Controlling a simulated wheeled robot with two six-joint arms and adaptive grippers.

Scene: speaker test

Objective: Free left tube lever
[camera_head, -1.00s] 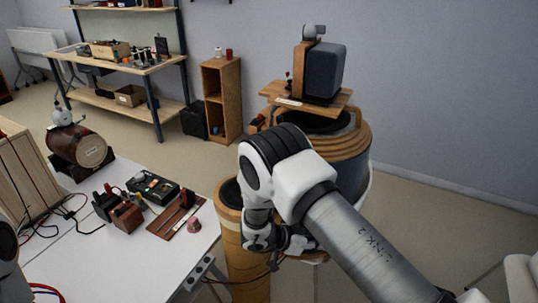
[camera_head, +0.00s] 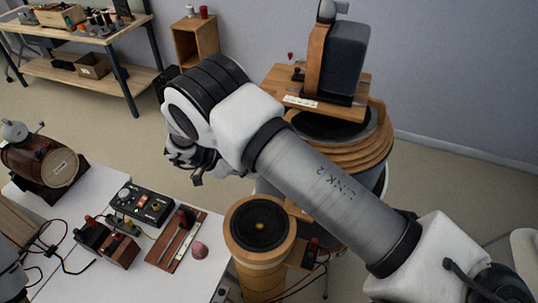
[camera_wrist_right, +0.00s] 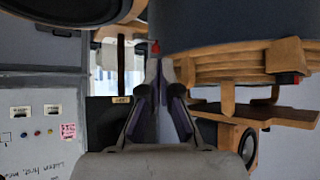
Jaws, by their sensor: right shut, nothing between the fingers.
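A wooden tube (camera_head: 262,268) with a dark round speaker top stands beside the table's right end. A small block with a red knob (camera_head: 313,244) sits at its right side; I cannot tell for sure whether this is the left tube lever. My right gripper (camera_head: 196,176) is above and left of the tube, partly hidden by its own wrist. In the right wrist view its fingers (camera_wrist_right: 158,75) are shut and empty. A red knob (camera_wrist_right: 155,47) shows just beyond the fingertips, and I cannot tell whether they touch it. My left gripper is out of view.
A larger ringed drum (camera_head: 345,150) stands behind my right arm, with a dark speaker box (camera_head: 347,60) on a wooden board above it. The white table (camera_head: 150,285) holds a black control box (camera_head: 141,204), a brown slider board (camera_head: 178,242) and a barrel (camera_head: 45,160).

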